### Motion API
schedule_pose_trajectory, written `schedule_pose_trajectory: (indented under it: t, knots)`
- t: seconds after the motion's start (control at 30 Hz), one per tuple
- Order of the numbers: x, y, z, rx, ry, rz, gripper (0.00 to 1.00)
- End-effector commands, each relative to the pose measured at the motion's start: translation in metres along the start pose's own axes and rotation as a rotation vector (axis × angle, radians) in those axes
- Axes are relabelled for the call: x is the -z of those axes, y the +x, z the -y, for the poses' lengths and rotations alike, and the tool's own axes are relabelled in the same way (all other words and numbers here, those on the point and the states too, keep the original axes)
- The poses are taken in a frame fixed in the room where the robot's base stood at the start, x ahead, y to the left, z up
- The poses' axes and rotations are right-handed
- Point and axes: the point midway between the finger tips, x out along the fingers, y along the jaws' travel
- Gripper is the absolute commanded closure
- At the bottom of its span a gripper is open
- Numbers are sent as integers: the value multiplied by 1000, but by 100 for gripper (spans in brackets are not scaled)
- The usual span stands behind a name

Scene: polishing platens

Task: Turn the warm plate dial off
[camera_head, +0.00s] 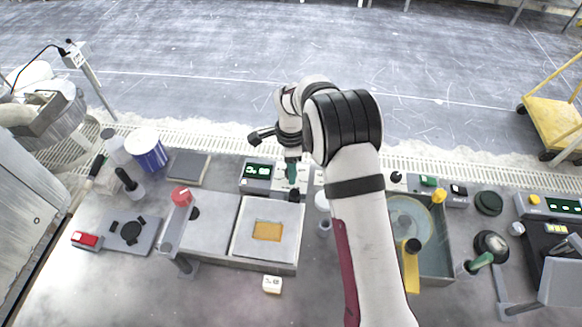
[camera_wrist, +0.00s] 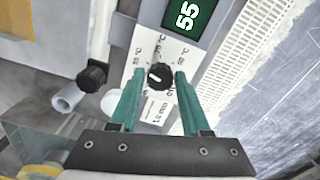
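The warm plate dial (camera_wrist: 158,76) is a round black knob with a white pointer mark, on a white panel (camera_wrist: 151,107) printed with °C marks. A green display (camera_wrist: 187,14) reading 55 is beside it in the wrist view. My gripper (camera_wrist: 159,76) has two teal fingers, one on each side of the dial, with small gaps to it; it looks open. In the head view my gripper (camera_head: 291,172) points down at the control unit, and the dial is hidden there. The square warm plate (camera_head: 245,252) lies in front of the unit, with a yellowish square on it.
A blue-white tub (camera_head: 146,151) is at back left.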

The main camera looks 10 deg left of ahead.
Motion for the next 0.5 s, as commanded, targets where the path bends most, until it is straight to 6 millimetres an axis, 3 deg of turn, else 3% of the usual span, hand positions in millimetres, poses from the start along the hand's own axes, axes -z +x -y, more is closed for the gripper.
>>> schedule_pose_trajectory:
  t: [0.03,0.23,0.5]
  knots:
    - [0,0,0,0,0,0,64]
    - [0,0,0,0,0,0,100]
    - [0,0,0,0,-9,0,100]
